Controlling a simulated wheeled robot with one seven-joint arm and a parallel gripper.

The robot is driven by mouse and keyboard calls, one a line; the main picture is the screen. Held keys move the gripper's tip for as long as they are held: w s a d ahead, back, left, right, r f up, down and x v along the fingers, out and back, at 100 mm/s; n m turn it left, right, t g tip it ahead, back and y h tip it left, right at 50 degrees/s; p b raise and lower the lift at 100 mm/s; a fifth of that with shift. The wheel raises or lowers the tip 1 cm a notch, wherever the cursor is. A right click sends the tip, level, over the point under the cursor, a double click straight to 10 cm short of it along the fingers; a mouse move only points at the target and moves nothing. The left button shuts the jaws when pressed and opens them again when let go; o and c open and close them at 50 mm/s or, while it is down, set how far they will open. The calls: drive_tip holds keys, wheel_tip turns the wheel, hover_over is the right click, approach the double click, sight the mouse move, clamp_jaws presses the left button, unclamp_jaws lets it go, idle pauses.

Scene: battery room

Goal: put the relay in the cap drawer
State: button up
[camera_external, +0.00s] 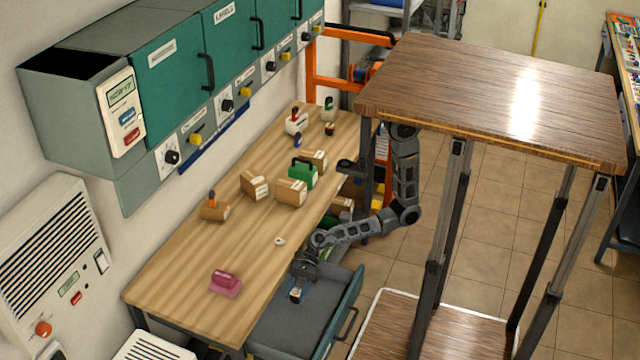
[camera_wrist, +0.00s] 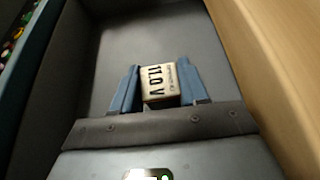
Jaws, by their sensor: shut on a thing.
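My gripper (camera_external: 297,284) is shut on a small block, the relay (camera_external: 295,295), over the open drawer. In the wrist view the relay (camera_wrist: 160,82) shows a pale face reading "11.0 V" between the two blue fingers of my gripper (camera_wrist: 159,88). The open drawer (camera_external: 352,300) has a teal front with a dark handle, and its grey floor (camera_wrist: 150,40) looks bare around the relay. I cannot read a label on the drawer, and I cannot tell whether the relay touches its floor.
The wooden bench (camera_external: 180,262) borders the drawer on the left. A pink block (camera_external: 225,283), a pale ring (camera_external: 280,241), a green block (camera_external: 302,174) and several tan blocks stand on it. A tall wood-topped table (camera_external: 490,90) stands to the right. Teal cabinets (camera_external: 170,65) hang above the bench.

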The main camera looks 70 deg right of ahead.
drive_tip(key=shift+f, duration=1.2)
drive_tip(key=shift+f, duration=0.2)
drive_tip(key=o, duration=1.1)
drive_tip(key=shift+r, duration=0.1)
drive_tip(key=shift+r, duration=0.15)
drive_tip(key=v, duration=1.2)
